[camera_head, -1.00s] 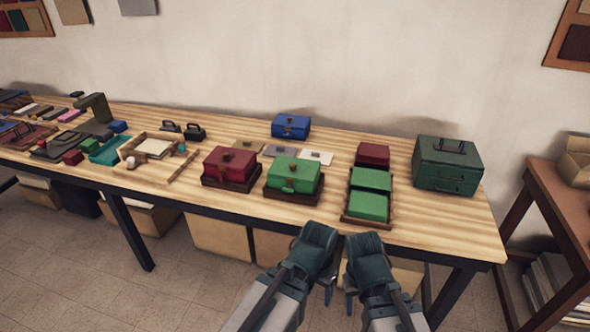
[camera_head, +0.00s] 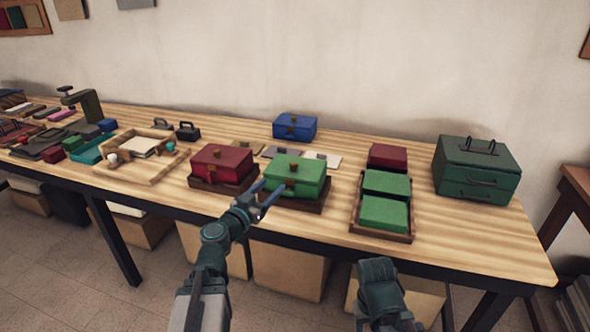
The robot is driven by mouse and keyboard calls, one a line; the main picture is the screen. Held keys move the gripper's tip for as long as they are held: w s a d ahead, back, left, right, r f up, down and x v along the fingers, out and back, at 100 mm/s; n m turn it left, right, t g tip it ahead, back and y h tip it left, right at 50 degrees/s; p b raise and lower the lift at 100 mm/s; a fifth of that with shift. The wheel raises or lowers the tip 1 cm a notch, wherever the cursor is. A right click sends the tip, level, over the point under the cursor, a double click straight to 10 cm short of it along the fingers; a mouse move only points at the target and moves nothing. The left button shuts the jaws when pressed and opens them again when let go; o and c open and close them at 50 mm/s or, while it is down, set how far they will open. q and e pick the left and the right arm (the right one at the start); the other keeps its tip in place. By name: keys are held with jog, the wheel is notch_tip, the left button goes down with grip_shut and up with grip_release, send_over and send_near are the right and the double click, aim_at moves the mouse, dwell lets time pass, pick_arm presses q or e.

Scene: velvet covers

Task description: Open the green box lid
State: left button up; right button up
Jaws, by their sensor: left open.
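The green box (camera_head: 296,178) sits on a dark wooden tray (camera_head: 296,202) near the middle of the table.
A red box (camera_head: 222,166) stands close on the left, a blue box (camera_head: 295,127) behind. A tray with green and red blocks (camera_head: 386,214) and a dark green chest (camera_head: 477,170) are to the right. Bare wood (camera_head: 455,240) lies at the table's front right.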

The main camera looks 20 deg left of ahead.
aim_at(291, 167)
pick_arm(q)
jog(key=x, duration=1.4)
jog(key=shift+s+d, duration=0.1)
grip_shut()
dwell(1.1)
